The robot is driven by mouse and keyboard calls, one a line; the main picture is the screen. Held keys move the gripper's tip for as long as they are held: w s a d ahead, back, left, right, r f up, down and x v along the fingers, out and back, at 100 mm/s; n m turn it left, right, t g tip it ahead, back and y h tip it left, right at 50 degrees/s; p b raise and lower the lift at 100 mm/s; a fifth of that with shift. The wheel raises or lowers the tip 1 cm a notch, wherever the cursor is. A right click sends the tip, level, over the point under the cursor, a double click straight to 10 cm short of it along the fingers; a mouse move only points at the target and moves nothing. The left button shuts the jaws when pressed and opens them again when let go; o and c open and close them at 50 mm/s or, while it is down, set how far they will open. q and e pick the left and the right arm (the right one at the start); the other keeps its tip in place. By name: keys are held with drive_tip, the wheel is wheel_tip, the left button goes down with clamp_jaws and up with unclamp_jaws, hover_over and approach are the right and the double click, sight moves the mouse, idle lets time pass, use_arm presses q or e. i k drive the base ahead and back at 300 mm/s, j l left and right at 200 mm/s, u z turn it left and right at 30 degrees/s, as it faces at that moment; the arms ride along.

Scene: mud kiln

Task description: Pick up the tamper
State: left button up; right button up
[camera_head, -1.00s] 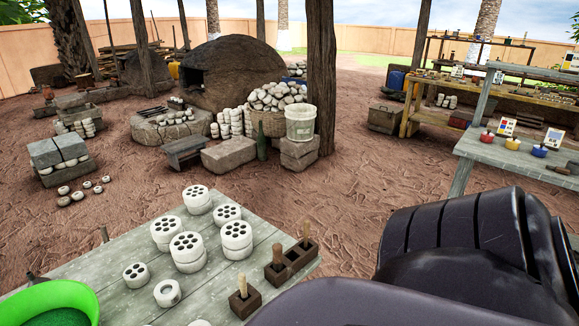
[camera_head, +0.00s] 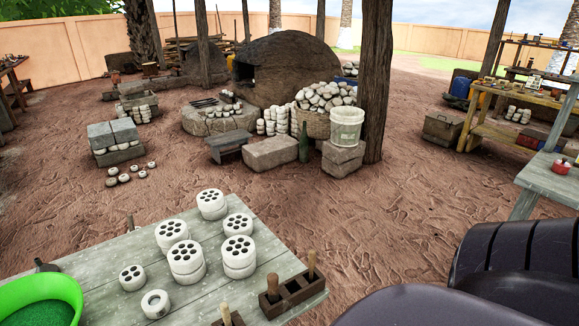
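Wooden-handled tools stand at the near right of the grey plank table (camera_head: 103,290). Two handles (camera_head: 272,287) and (camera_head: 311,264) rise from a dark wooden block (camera_head: 293,293) with sockets. A third handle (camera_head: 225,313) stands in a separate dark block at the bottom edge, partly cut off. I cannot tell which of these is the tamper. No gripper shows. A black part of my arm fills the lower right, right of the table.
White perforated round pieces (camera_head: 187,262) and a white ring (camera_head: 155,304) stand mid-table. A green bowl (camera_head: 65,286) is at the left. A second table (camera_head: 545,180) with a red pot (camera_head: 560,168) is at the right. Open ground lies beyond the table.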

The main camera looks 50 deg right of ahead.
sight(273, 277)
drive_tip(key=k+l, duration=0.1)
drive_tip(key=l, duration=0.75)
drive_tip(key=k+l, duration=0.15)
drive_tip(key=l, duration=0.25)
